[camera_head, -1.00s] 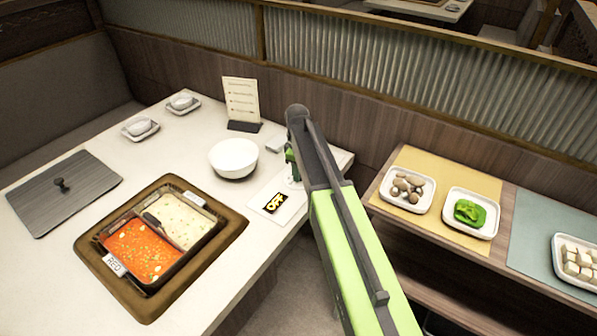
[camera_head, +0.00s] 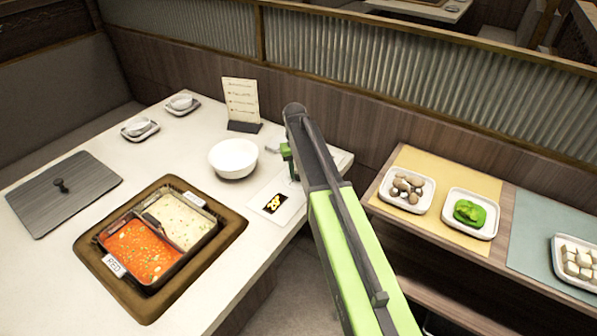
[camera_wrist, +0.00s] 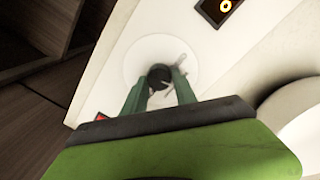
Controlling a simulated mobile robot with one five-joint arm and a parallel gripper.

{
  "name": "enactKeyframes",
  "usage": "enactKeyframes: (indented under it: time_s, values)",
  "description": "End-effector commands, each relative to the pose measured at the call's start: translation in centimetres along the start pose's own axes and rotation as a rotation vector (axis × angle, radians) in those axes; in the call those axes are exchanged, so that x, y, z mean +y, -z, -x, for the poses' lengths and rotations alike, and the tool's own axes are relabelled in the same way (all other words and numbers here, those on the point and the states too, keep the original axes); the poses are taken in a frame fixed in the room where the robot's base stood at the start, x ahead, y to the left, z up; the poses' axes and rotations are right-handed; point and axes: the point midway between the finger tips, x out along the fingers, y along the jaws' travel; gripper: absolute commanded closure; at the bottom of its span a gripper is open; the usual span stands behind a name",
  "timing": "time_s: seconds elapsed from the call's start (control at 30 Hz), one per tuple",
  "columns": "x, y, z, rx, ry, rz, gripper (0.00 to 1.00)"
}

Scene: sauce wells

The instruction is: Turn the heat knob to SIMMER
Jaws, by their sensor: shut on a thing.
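The dark round heat knob (camera_wrist: 159,75) sits on a pale round dial plate (camera_wrist: 130,65) in the wrist view. My gripper (camera_wrist: 158,82) is shut on the knob, with one green finger on each side. In the head view my gripper (camera_head: 290,158) is at the right end of the white table, and my arm hides the knob. A small black display (camera_head: 274,203) on a white panel shows yellow characters too small to read; part of it also shows in the wrist view (camera_wrist: 225,6). I cannot read the dial marks.
A white bowl (camera_head: 233,158) stands left of my gripper, with a menu stand (camera_head: 241,103) behind it. A two-part pot (camera_head: 143,250) of red and pale broth sits at the front left. Food trays (camera_head: 407,190) stand on the side shelf at the right.

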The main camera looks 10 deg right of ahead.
Motion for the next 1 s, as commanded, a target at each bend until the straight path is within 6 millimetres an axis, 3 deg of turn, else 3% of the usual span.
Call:
enactKeyframes:
  time_s: [0.6, 1.0]
  values:
    - [0.26, -0.18, -0.06, -0.035, -0.003, -0.538, 1.0]
    - [0.3, -0.23, -0.06, -0.045, -0.004, -0.707, 1.0]
